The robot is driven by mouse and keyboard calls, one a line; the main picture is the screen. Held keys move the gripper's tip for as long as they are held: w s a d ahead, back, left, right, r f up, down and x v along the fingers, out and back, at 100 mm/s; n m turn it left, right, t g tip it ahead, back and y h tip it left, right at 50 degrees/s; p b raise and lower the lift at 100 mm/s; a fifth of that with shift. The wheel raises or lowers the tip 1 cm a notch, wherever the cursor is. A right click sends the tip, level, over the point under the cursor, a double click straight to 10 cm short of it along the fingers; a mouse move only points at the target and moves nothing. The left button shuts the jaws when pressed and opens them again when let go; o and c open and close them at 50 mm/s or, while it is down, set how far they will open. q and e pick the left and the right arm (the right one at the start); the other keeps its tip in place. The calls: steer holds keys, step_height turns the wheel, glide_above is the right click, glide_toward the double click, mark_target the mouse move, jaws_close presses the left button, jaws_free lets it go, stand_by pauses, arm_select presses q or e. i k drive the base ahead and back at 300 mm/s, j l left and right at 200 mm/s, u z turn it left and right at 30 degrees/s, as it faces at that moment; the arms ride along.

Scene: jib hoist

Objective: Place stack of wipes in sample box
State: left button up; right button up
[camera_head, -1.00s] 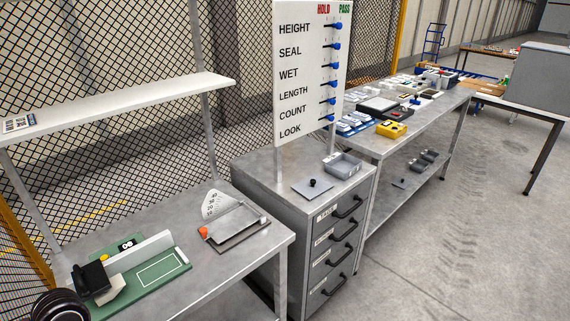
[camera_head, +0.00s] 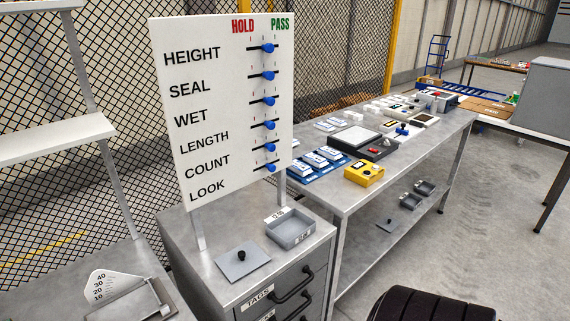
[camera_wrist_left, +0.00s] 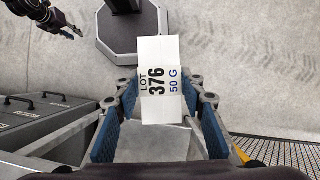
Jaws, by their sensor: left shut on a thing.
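My left gripper (camera_wrist_left: 160,115) is shut on a white pack printed "LOT 376 50 G" (camera_wrist_left: 160,75), which I take to be the stack of wipes. The pack sits between the blue-padded fingers, its far part reaching beyond the tips, with floor seen behind it. A small open grey box (camera_head: 290,234), which appears to be the sample box, stands on the drawer cabinet in the head view. A flat grey lid with a black knob (camera_head: 242,262) lies beside it. My right gripper (camera_wrist_left: 70,32) shows small at the top left of the wrist view; its opening is unclear.
A HOLD/PASS board (camera_head: 225,110) stands on posts behind the box. The drawer cabinet (camera_head: 205,250) has projecting handles. A long metal bench (camera_head: 345,195) to the right carries a yellow device (camera_head: 364,173) and other equipment.

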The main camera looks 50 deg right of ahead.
mark_target(291, 232)
steer(key=l, duration=0.8)
steer(key=k+l+u, duration=0.15)
steer(key=l, duration=1.4)
steer(key=k+u, duration=0.05)
